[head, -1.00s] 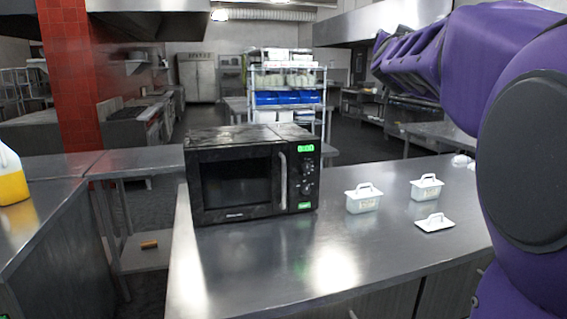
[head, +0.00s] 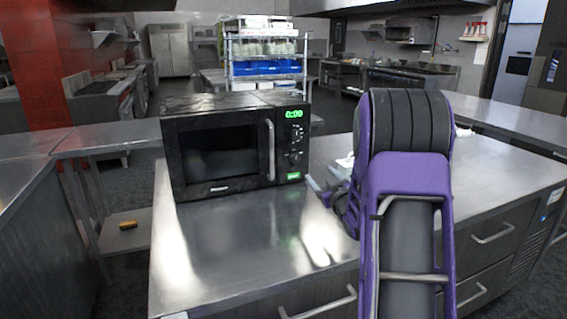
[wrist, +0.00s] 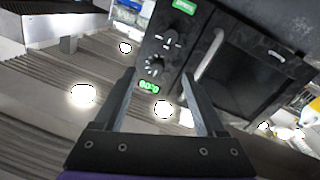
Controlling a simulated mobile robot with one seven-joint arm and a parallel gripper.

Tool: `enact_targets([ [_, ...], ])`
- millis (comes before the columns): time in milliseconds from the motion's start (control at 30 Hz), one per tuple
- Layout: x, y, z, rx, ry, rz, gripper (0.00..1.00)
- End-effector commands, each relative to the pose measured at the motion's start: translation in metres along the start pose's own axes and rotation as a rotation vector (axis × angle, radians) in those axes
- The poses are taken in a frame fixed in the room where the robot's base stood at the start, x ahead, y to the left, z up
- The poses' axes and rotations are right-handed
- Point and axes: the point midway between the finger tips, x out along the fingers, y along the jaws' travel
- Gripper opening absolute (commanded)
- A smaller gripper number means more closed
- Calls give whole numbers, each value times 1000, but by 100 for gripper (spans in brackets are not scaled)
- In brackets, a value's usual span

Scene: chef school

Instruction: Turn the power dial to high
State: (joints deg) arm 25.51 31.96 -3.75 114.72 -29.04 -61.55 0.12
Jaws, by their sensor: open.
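A black microwave (head: 222,148) stands on the steel counter, its door shut and its green display (head: 294,114) lit. Its control panel has an upper dial (head: 297,133) and a lower dial (head: 295,157); I cannot read their labels. My gripper (head: 317,188) is open, apart from the panel, at its lower right in the head view. In the wrist view the microwave is upside down. There the display (wrist: 149,87) and both dials, one nearer the display (wrist: 154,66) and one farther (wrist: 168,40), lie beyond my open, empty fingers (wrist: 160,75).
The steel counter (head: 230,245) is clear in front of the microwave. A small white item (head: 345,161) shows behind my gripper; my arm hides much of the counter's right side. A side counter (head: 25,175) stands at left, and a shelf rack (head: 265,68) behind.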

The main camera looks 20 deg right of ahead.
Motion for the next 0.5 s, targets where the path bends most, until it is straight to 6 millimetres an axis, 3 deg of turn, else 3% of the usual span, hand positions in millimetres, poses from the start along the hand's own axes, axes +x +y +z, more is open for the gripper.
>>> enact_targets([
  [67,-7,-4,15,24,-2,-23,73],
  [233,-6,-10,21,40,3,-46,73],
  [367,10,-10,21,39,3,-46,73],
  [500,39,-12,21,39,4,-45,73],
])
